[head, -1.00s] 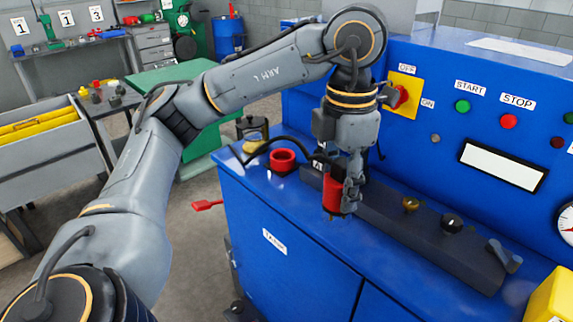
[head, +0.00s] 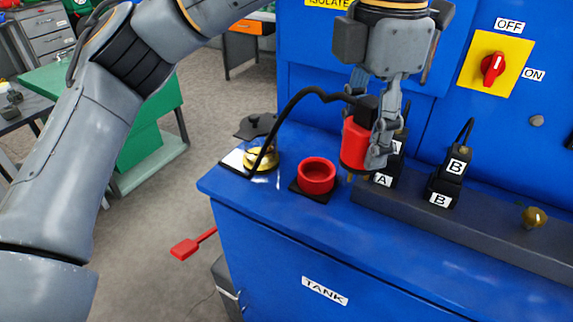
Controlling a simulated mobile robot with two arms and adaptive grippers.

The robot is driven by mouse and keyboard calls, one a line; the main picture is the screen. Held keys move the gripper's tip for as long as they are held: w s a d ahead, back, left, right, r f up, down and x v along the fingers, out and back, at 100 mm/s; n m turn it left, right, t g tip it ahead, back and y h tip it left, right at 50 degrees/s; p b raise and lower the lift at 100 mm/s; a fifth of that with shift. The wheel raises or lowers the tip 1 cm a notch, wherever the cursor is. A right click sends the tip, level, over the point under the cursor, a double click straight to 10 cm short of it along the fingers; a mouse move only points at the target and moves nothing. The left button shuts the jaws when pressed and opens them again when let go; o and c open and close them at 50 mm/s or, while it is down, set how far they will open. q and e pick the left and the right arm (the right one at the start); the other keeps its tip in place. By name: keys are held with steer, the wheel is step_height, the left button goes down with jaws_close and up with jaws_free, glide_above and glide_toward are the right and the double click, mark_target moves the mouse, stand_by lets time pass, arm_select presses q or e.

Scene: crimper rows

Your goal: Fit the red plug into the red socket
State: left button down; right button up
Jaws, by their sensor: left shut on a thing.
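The red plug (head: 355,146) is a red cylinder with a black top and a black cable. My left gripper (head: 378,140) is shut on it and holds it roughly upright above the blue bench. The red socket (head: 316,176) is an open red ring on a dark base near the bench's left end. The plug is to the right of the socket and apart from it. The plug's lower end is only partly visible. My right gripper is not in view.
Black blocks labelled A (head: 383,178) and B (head: 447,184) stand right of the socket, by a dark rail (head: 480,230). A brass-coloured part (head: 261,157) with a black top stands left. A red lever (head: 190,245) juts from the bench's left side.

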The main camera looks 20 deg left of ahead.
arm_select(q)
steer(key=w+a+f+p, duration=0.1)
steer(key=w+a+f, duration=0.1)
steer(key=w+f, duration=0.1)
steer(key=w+a+f+p, duration=0.2)
steer(key=w+a+f, duration=0.1)
steer(key=w+f, duration=0.1)
steer(key=w+a+f+p, duration=0.2)
steer(key=w+f, duration=0.2)
steer(key=f, duration=0.1)
steer(key=shift+a+f, duration=0.25)
steer(key=shift+f, duration=0.15)
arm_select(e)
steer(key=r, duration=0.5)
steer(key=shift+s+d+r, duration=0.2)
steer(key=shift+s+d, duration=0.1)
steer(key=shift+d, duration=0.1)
arm_select(q)
steer(key=shift+d+f, duration=0.1)
steer(key=shift+f, duration=0.05)
steer(key=c, duration=0.6)
jaws_free()
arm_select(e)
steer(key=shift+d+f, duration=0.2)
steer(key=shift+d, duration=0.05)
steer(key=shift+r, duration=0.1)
